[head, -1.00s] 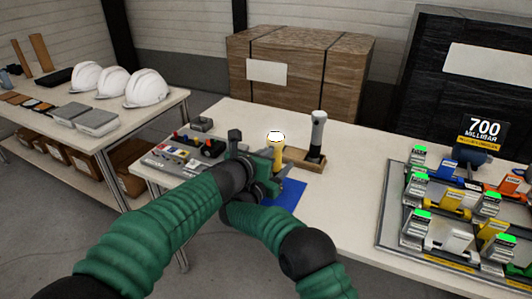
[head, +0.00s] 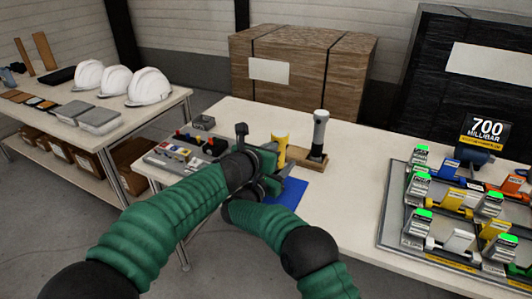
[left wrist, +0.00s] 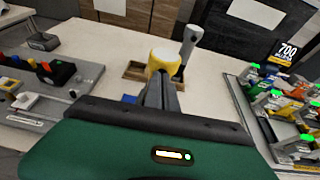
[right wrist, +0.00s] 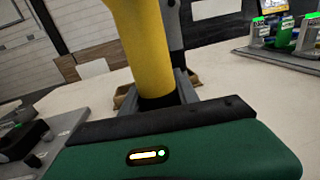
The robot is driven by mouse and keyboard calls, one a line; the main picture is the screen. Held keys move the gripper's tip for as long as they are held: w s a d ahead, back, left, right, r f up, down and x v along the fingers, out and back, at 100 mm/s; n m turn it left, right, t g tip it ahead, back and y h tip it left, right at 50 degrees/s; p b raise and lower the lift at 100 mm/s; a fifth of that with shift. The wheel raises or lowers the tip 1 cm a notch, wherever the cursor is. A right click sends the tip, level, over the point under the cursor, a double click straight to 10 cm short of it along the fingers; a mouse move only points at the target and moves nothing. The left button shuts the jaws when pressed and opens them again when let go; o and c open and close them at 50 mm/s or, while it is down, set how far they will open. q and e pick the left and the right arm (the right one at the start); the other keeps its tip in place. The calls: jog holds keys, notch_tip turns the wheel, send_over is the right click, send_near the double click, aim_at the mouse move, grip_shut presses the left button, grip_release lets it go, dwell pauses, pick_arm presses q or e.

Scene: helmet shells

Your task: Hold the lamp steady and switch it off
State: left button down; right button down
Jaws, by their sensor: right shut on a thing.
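The lamp (head: 280,148) is a yellow hand torch, upright over the table beside a blue mat (head: 290,193). Its head (left wrist: 163,59) shows a pale, unlit top in the left wrist view. My right gripper (right wrist: 168,90) is shut on the lamp's yellow body, which rises between its fingers in the right wrist view. My left gripper (left wrist: 161,92) has its fingers close together, just in front of the lamp head; whether they touch it is unclear. In the head view both grippers overlap beside the lamp, and its lower part is hidden.
A grey torch (head: 320,133) stands in a wooden holder (head: 312,161) just behind the lamp. A grey control panel (head: 172,157) lies to the left. A rack of coloured devices (head: 385,240) fills the right. The table front between is clear.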

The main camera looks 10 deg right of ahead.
jog(key=shift+a+f, duration=0.1)
jog(key=shift+f, duration=0.1)
pick_arm(q)
jog(key=f+v, duration=0.1)
jog(key=v, duration=1.2)
jog(key=shift+s+a, duration=0.3)
jog(key=shift+s, duration=0.2)
jog(key=shift+r, duration=0.1)
pick_arm(e)
jog(key=c, duration=0.8)
grip_release()
jog(key=shift+c, duration=0.2)
pick_arm(q)
jog(key=shift+w, duration=0.15)
pick_arm(e)
jog(key=shift+r, duration=0.1)
